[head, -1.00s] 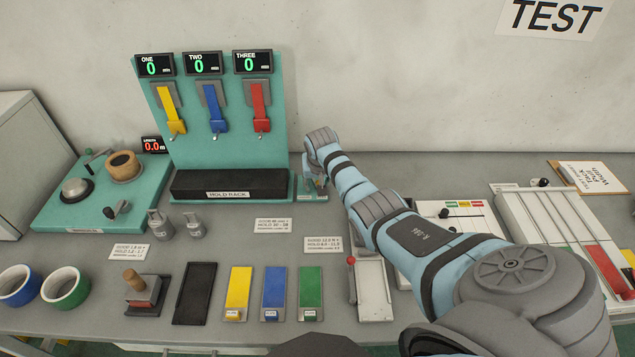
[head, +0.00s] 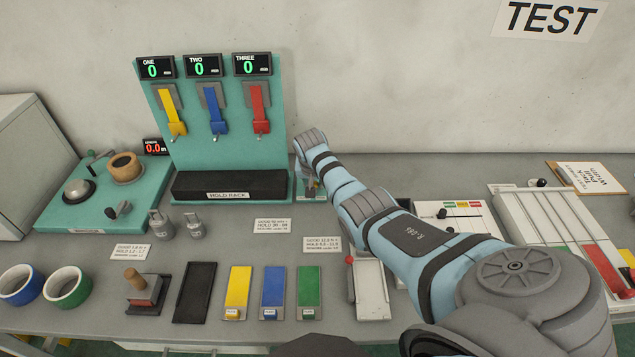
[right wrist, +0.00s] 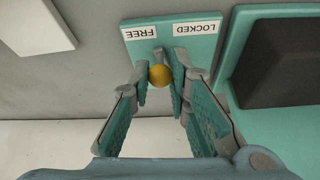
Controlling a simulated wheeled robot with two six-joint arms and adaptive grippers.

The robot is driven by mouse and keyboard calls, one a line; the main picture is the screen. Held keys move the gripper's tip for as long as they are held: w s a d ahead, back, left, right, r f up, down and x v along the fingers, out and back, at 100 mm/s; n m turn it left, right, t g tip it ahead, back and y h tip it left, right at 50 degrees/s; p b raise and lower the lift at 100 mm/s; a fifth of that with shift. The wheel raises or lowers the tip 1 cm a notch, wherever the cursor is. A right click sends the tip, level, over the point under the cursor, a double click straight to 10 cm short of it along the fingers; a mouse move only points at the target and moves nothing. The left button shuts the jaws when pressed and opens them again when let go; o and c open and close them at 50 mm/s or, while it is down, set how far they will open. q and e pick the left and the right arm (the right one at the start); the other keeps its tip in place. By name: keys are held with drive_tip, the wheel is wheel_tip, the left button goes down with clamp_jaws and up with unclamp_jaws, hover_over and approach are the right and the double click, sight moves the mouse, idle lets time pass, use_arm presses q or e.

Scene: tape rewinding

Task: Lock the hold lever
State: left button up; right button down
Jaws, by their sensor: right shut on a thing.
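The hold lever shows in the right wrist view as a round gold knob (right wrist: 160,76) in front of a small teal plate (right wrist: 205,48). The plate carries a FREE label (right wrist: 148,32) and a LOCKED label (right wrist: 194,28), both upside down. The knob appears below the gap between the labels, a little nearer FREE; its stem is mostly hidden. My right gripper (right wrist: 160,84) is shut on the knob, one finger on each side. In the head view, my right gripper (head: 308,186) is at the right end of the hold rack (head: 226,195). My left gripper is out of view.
The teal panel (head: 282,110) with yellow, blue and red straps stands behind the rack. A winding unit (head: 58,208) is at left. Colored plates, including a green one (head: 310,290), lie along the front. A lidded white tray (head: 372,290) is at front right.

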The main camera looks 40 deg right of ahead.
drive_tip(key=shift+w+a+f+m+g+b, duration=0.2)
drive_tip(key=shift+w+a+m+g+b, duration=0.15)
drive_tip(key=shift+m+b, duration=0.35)
drive_tip(key=m+b, duration=0.1)
drive_tip(key=b, duration=0.2)
drive_tip(key=w+a+m+g+b, duration=0.1)
drive_tip(key=m+b, duration=0.1)
drive_tip(key=b, duration=0.2)
drive_tip(key=m+h+b, duration=0.1)
drive_tip(key=m+b, duration=0.1)
drive_tip(key=b, duration=0.2)
drive_tip(key=shift+w+a+f+g, duration=0.1)
drive_tip(key=shift+w+a+g, duration=0.15)
drive_tip(key=shift+a, duration=0.1)
drive_tip(key=shift+b, duration=0.5)
drive_tip(key=shift+r, duration=0.2)
drive_tip(key=c, duration=1.5)
unclamp_jaws()
drive_tip(key=shift+w, duration=0.15)
